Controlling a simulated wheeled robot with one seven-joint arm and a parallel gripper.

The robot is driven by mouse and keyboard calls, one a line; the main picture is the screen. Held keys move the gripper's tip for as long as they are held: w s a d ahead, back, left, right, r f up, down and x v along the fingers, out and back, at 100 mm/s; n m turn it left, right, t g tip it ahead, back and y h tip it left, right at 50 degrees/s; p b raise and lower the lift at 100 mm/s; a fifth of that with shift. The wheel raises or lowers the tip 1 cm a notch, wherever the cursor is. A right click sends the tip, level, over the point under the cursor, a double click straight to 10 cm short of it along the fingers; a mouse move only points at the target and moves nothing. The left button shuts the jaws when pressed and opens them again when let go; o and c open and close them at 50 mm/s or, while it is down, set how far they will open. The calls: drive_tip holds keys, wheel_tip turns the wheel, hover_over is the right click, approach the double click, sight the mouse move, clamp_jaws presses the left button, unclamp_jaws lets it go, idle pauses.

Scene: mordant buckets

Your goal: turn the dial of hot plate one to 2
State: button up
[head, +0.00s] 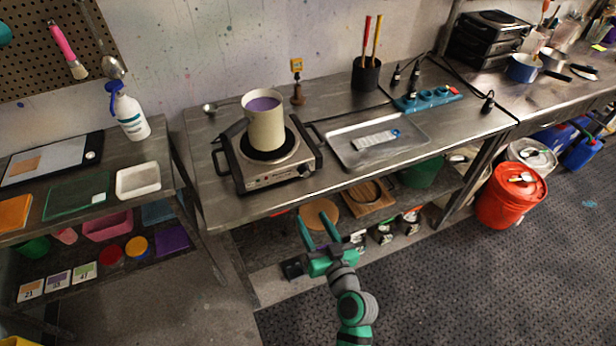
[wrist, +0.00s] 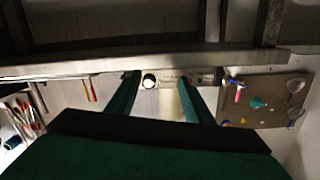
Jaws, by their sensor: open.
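A hot plate (head: 262,180) stands on the left part of the metal bench. A cream pot (head: 265,128) with purple liquid sits on it. Its dial (head: 305,170) is at the right end of the front panel, too small to read. My gripper (head: 317,228) is open and empty, in front of and below the bench edge, apart from the hot plate. The wrist view is upside down. There the dial (wrist: 149,81) shows as a dark round knob with a pale rim, between the fingers of my gripper (wrist: 158,80) and nearer the left one. Its setting cannot be read.
The bench's front edge (head: 370,171) lies between my gripper and the hot plate. A metal tray (head: 415,132) with a white strip lies right of the hot plate. A lower shelf holds boards and jars. A red bucket (head: 497,205) stands at right. The floor around my arm is clear.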

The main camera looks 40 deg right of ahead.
drive_tip(key=t, duration=0.1)
approach(306, 174)
drive_tip(key=s, duration=0.2)
drive_tip(key=x, duration=1)
drive_tip(key=shift+w+a+f, duration=0.1)
drive_tip(key=shift+w, duration=0.35)
drive_tip(key=c, duration=1)
